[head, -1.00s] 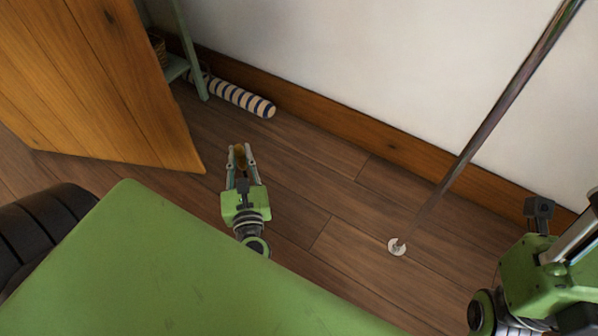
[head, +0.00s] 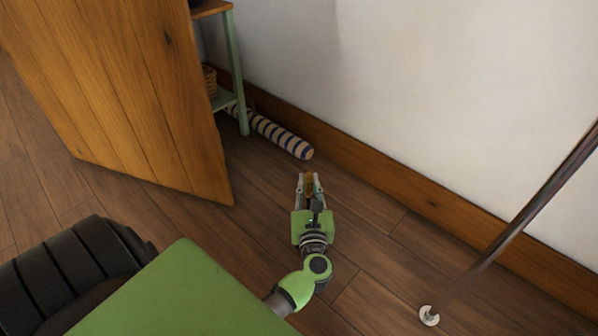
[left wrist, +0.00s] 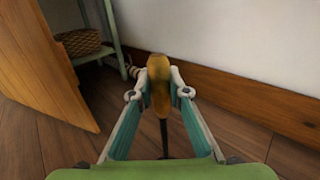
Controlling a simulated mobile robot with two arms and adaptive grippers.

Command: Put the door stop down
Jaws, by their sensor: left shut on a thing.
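The door stop, a small yellow-brown piece, is held between the fingertips of my left gripper (head: 309,183). It shows best in the left wrist view as an upright rounded amber shape (left wrist: 158,84), with both fingers pressed to its sides. In the head view only a small part of it (head: 309,185) shows between the fingers. The gripper is low over the wooden floor, between the open door and the skirting board. I cannot tell whether the door stop touches the floor. My right gripper is out of view.
An open wooden door (head: 130,90) stands at the left. A striped fabric roll (head: 281,136) lies on the floor by the wall, near a green-legged shelf (head: 236,75) with a basket. A dark pole (head: 525,215) rises at the right. The floor (head: 375,270) between is clear.

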